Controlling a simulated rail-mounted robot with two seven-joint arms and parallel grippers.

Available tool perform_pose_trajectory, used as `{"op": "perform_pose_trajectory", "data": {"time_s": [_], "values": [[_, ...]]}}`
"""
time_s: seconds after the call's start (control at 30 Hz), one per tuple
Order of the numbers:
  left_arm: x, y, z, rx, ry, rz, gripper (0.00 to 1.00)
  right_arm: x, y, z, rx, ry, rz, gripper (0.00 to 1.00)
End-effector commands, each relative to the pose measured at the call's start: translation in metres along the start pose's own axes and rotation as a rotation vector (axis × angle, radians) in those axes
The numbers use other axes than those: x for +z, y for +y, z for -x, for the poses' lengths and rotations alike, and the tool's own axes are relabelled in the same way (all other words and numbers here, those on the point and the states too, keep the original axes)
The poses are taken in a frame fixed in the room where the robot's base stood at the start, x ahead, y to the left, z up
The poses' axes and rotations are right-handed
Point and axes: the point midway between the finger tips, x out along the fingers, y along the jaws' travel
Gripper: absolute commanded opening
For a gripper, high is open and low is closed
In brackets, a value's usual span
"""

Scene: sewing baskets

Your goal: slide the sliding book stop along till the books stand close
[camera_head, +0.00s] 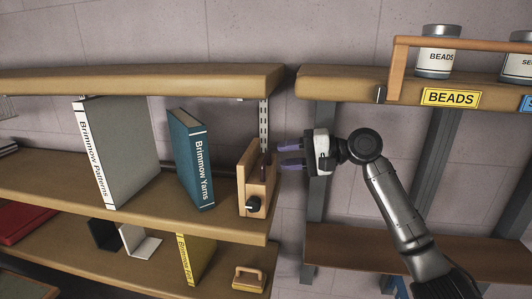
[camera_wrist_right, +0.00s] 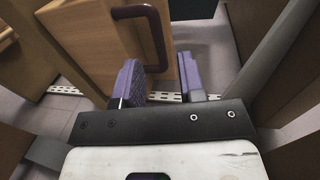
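The sliding book stop (camera_head: 243,186) is a light wooden block with a black knob and a dark handle, at the right end of the middle shelf. The wrist view shows its wood (camera_wrist_right: 92,45) and dark red-brown handle (camera_wrist_right: 157,38) just ahead of my fingers. A teal "Brimmow Yarns" book (camera_head: 188,160) stands left of it, apart from it and slightly tilted. A grey "Brimmow Patterns" book (camera_head: 127,150) with a white spine stands further left, with a gap between. My right gripper (camera_head: 291,154) is open and empty, right of the stop, fingers toward the handle. My left gripper is out of view.
The middle shelf (camera_head: 160,207) ends just right of the stop. The shelf below holds a yellow book (camera_head: 196,258), a small wooden-handled item (camera_head: 249,279) and black and white bookends. At right, jars and a "BEADS" label (camera_head: 450,97) sit on another shelf.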

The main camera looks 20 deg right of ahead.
Motion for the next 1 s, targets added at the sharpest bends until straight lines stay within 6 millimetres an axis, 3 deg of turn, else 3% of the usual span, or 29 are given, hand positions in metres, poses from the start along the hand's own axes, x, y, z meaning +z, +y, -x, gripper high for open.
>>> {"op": "perform_pose_trajectory", "data": {"time_s": [0.2, 0.4, 0.83, 1.0], "values": [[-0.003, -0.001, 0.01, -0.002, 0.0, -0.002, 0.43, 0.0, -0.002, -0.032, 0.001, -0.002, 0.0, 0.37], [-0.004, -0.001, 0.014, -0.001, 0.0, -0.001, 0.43, 0.0, -0.001, -0.049, 0.001, 0.0, 0.001, 0.37], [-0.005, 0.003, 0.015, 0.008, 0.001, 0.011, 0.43, 0.0, 0.0, -0.054, 0.0, 0.0, 0.002, 0.37], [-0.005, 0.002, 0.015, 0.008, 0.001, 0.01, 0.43, 0.0, 0.0, -0.054, 0.0, 0.0, 0.002, 0.21]]}}
